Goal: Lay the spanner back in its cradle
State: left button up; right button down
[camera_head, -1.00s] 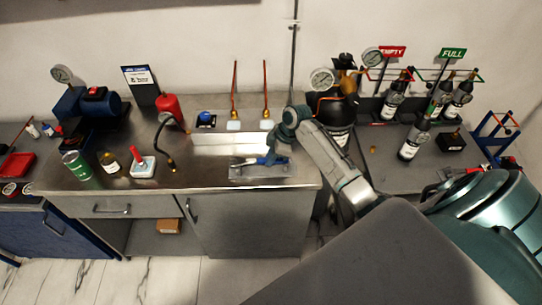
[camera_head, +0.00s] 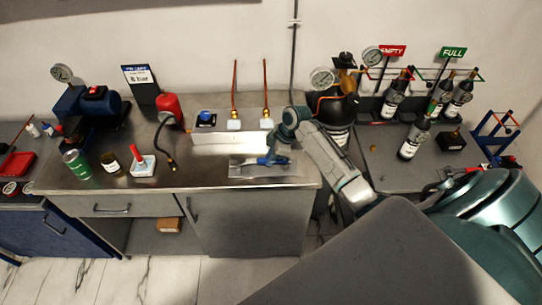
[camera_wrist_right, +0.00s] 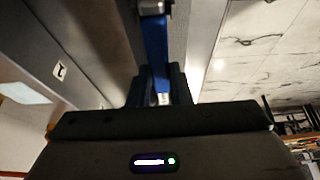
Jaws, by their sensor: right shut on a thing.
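The spanner (camera_head: 268,161) has a blue handle and shows over the grey cradle tray (camera_head: 240,172) near the front edge of the bench. My right gripper (camera_head: 278,157) comes down from above and is shut on the spanner. In the right wrist view the blue handle (camera_wrist_right: 156,45) runs up from between the fingers to a metal end at the top edge. Whether the spanner touches the cradle cannot be told. The gripper hides part of it. My left gripper is not in view.
Behind the cradle stands a pale block (camera_head: 225,142) with two upright copper tubes. To the left are a red-handled tool on a white base (camera_head: 142,167), a brown jar (camera_head: 110,162) and a green can (camera_head: 76,165). Several bottles (camera_head: 412,140) stand on the right bench.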

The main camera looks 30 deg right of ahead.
jog(key=shift+f, duration=0.45)
jog(key=c, duration=1.3)
grip_release()
jog(key=shift+o, duration=0.2)
jog(key=shift+s+d+r+b, duration=0.1)
jog(key=shift+d+r+b, duration=0.15)
jog(key=shift+b, duration=0.2)
jog(key=b+v, duration=0.3)
jog(key=v, duration=0.6)
jog(key=shift+a, duration=0.1)
jog(key=shift+s+r, duration=0.15)
jog(key=shift+r, duration=0.45)
jog(key=shift+f, duration=0.1)
